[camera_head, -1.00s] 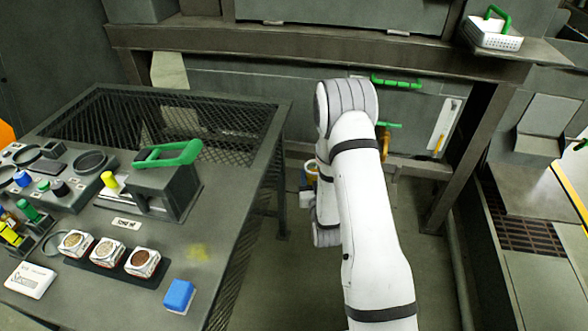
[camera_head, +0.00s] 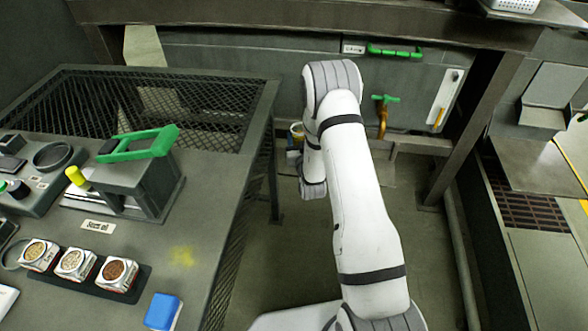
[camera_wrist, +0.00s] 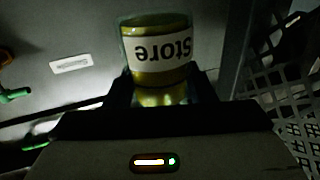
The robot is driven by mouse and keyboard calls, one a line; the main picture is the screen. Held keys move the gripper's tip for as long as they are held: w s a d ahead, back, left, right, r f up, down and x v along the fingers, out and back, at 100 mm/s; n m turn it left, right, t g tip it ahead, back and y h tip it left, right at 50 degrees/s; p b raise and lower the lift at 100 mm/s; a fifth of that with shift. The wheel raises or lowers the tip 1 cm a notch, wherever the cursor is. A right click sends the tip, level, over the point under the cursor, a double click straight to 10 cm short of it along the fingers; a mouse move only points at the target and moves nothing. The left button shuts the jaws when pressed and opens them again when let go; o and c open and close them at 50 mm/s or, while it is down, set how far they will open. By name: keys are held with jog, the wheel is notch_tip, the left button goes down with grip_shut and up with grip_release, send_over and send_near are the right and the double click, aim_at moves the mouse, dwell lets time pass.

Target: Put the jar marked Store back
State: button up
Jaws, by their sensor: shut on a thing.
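The jar marked Store (camera_wrist: 158,48) is in my gripper in the wrist view. It is glass with yellow-gold contents and a white label whose word reads upside down there. My gripper (camera_wrist: 163,90) is shut on it, one dark finger on each side. In the head view, part of the jar (camera_head: 297,130) shows as a small pale and yellow shape left of my forearm. My gripper (camera_head: 294,153) is there too, low beside the table's right side and mostly hidden by my arm.
The table (camera_head: 215,215) has a mesh-sided frame and bears a press with a green handle (camera_head: 140,145), three sample boxes (camera_head: 74,263) and a blue block (camera_head: 163,311). Behind stands a grey panel with a green handle (camera_head: 395,51) and a valve (camera_head: 384,115). Open floor lies right of the table.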

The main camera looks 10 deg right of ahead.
jog(key=w+f+b, duration=0.4)
jog(key=w+f, duration=0.4)
jog(key=w, duration=0.2)
jog(key=f+b, duration=0.1)
jog(key=f, duration=0.2)
jog(key=f+b, duration=0.1)
jog(key=f, duration=0.2)
jog(key=f+b, duration=0.1)
jog(key=f, duration=0.2)
jog(key=shift+w+f+b, duration=0.15)
jog(key=shift+w+b, duration=0.1)
jog(key=shift+b, duration=0.1)
jog(key=o, duration=0.6)
jog(key=shift+o, duration=1.1)
